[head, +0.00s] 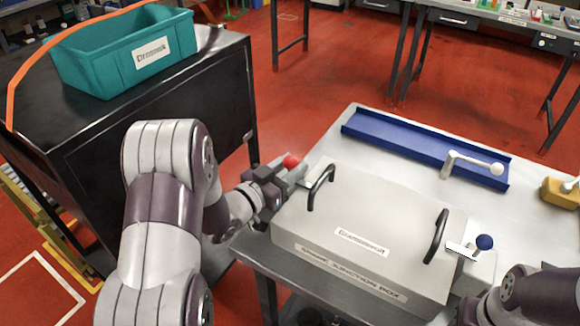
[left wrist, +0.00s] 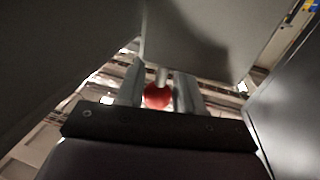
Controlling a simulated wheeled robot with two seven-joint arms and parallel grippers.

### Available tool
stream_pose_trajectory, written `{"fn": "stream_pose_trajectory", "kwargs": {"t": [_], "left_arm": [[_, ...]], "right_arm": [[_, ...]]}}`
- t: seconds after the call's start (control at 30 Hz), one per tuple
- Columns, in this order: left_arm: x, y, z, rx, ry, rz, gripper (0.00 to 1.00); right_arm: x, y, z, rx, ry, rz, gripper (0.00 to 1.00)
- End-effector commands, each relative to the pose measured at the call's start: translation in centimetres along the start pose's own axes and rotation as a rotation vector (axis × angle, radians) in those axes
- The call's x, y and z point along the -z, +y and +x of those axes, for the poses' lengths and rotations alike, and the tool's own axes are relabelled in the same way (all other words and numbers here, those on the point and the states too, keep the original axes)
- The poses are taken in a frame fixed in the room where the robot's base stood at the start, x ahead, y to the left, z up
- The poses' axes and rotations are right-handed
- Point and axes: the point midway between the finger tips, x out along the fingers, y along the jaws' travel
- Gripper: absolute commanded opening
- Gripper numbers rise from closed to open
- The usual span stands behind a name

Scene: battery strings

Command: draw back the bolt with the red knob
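The red knob (head: 291,161) is at the left end of the grey inspection box (head: 365,212). My left gripper (head: 296,173) reaches in from the left at the knob, next to the box's back left corner. In the left wrist view the red knob (left wrist: 157,95) sits between the two grey fingers (left wrist: 158,92), which lie close on both sides with almost no gap. A short pale stem shows beyond the knob. The bolt body is mostly hidden by the gripper.
The box lid has two black handles (head: 320,187). A blue knob (head: 484,242) is at the box's right end. A blue channel (head: 400,140) and a white-knobbed lever (head: 472,163) are behind. A black cabinet with a teal bin (head: 85,75) stands left.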

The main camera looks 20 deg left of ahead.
Motion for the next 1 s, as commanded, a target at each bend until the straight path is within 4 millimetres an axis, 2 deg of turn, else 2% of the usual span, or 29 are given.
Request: {"fn": "stream_pose_trajectory", "kwargs": {"t": [0.3,0.6,0.63,0.67,0.7,1.0], "left_arm": [[0.0,-4.0,-0.8,0.004,0.000,0.001,0.00],[0.0,-4.2,-0.9,0.003,-0.001,0.000,0.00],[0.0,-4.2,-0.9,0.003,-0.001,0.000,0.43],[0.0,-4.2,-0.9,0.003,-0.001,0.000,0.53],[0.0,-4.2,-0.8,0.002,-0.001,0.000,0.55],[0.0,-4.2,-1.1,0.002,-0.001,0.000,0.55]], "right_arm": [[0.0,0.0,0.1,0.000,0.000,0.000,0.43],[0.0,0.0,0.1,0.000,0.000,0.000,0.43],[0.0,0.0,0.1,0.000,0.000,0.000,0.43],[0.0,0.0,0.1,0.000,0.000,0.000,0.43],[0.0,0.0,0.1,0.000,0.000,0.000,0.43],[0.0,0.0,0.0,0.000,0.000,0.000,0.43]]}}
